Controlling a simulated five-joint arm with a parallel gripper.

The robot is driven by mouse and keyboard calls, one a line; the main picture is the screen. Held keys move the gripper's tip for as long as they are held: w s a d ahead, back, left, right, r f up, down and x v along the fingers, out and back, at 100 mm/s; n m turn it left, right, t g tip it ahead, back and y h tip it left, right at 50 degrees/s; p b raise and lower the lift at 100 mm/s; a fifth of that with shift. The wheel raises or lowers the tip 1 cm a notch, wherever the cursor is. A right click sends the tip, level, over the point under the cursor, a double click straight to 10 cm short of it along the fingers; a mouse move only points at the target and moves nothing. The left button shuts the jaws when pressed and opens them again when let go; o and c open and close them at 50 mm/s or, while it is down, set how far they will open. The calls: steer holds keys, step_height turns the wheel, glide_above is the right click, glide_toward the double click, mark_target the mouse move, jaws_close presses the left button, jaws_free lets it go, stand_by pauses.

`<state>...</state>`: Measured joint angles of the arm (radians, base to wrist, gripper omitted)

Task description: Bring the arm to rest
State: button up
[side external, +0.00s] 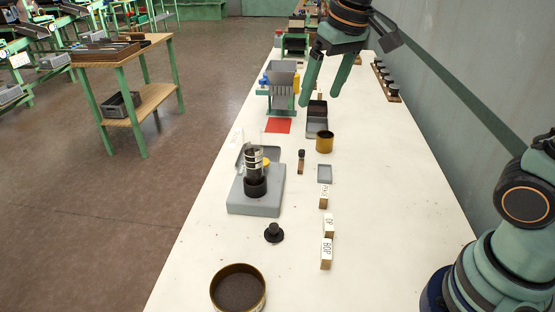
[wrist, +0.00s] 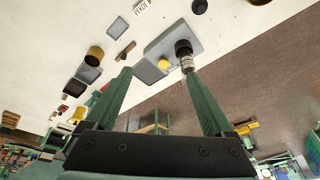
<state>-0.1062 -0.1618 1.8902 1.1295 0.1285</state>
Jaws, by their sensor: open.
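My gripper (side external: 327,85) is raised over the far part of the white table (side external: 390,190). Its two green fingers point down and stand apart, with nothing between them. In the wrist view the open fingers (wrist: 158,90) reach up into the picture from below. My arm comes in from the right side of the side view.
A brass cup (side external: 324,142), a black knob (side external: 274,232), a round dark-filled dish (side external: 238,288) and several labelled blocks (side external: 327,252) stand on the table. A grey hopper on a green stand (side external: 281,88) is left of my gripper. A wall runs along the right.

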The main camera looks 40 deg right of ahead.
steer(key=s+d+f+t, duration=0.2)
steer(key=s+d+f, duration=0.2)
steer(key=s, duration=0.5)
steer(key=shift+s+f, duration=0.2)
steer(key=shift+s, duration=0.15)
